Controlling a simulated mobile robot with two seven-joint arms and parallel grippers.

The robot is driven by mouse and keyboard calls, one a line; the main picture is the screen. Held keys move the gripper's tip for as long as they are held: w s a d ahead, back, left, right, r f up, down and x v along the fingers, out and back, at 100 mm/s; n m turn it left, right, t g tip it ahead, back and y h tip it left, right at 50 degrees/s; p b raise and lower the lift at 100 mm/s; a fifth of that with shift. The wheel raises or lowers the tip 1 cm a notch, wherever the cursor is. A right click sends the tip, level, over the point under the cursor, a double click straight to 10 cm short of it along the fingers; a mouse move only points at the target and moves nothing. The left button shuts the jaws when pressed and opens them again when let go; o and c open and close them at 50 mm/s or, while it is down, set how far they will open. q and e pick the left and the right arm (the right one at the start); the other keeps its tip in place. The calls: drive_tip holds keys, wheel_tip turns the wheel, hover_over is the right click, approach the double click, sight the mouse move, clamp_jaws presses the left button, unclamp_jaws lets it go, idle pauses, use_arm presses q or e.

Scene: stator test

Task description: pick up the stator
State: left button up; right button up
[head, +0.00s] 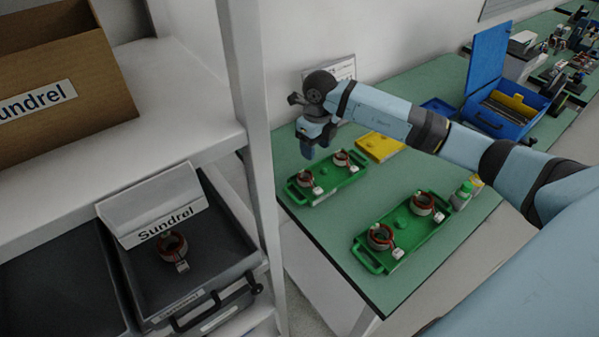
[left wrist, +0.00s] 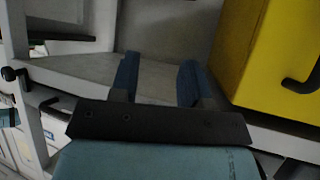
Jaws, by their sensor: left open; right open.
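One stator (head: 172,245), a copper-red ring with a white tag, lies in an open dark drawer (head: 240,262) on the shelf at left. More stators sit in pairs on two green trays: one pair (head: 305,179) on the back tray (head: 325,193), one pair (head: 380,237) on the front tray (head: 362,262). My right gripper (head: 308,153) points down above the left end of the back tray, open and apart from the stators. My left gripper (left wrist: 158,82) shows only in the left wrist view, open and empty, facing a shelf; no stator shows there.
A white shelf post (head: 245,130) stands between the drawer and the green table (head: 400,295). A cardboard box (head: 90,90) sits on the shelf above. A yellow case (head: 380,147) and an open blue toolbox (head: 500,108) stand on the table. A yellow box (left wrist: 262,50) is in the left wrist view.

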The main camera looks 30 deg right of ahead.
hover_over(312, 180)
drive_tip(key=f, duration=0.7)
drive_tip(key=shift+s+d+f, duration=0.1)
drive_tip(key=shift+s+d, duration=0.1)
drive_tip(key=shift+s, duration=0.15)
drive_tip(key=shift+w+f, duration=0.1)
drive_tip(key=shift+f, duration=0.25)
drive_tip(key=shift+f+p, duration=0.45)
drive_tip(key=shift+f, duration=0.2)
drive_tip(key=f, duration=0.4)
drive_tip(key=shift+w+a, duration=0.1)
drive_tip(key=shift+w, duration=0.15)
use_arm(q)
drive_tip(key=shift+s+r, duration=0.35)
drive_tip(key=shift+s, duration=0.25)
use_arm(e)
drive_tip(key=c, duration=0.6)
wheel_tip(312, 180, up, 20)
drive_tip(key=shift+b, duration=0.45)
drive_tip(key=shift+c, duration=1.2)
use_arm(q)
drive_tip(key=shift+f, duration=0.65)
use_arm(e)
drive_tip(key=shift+s, duration=0.1)
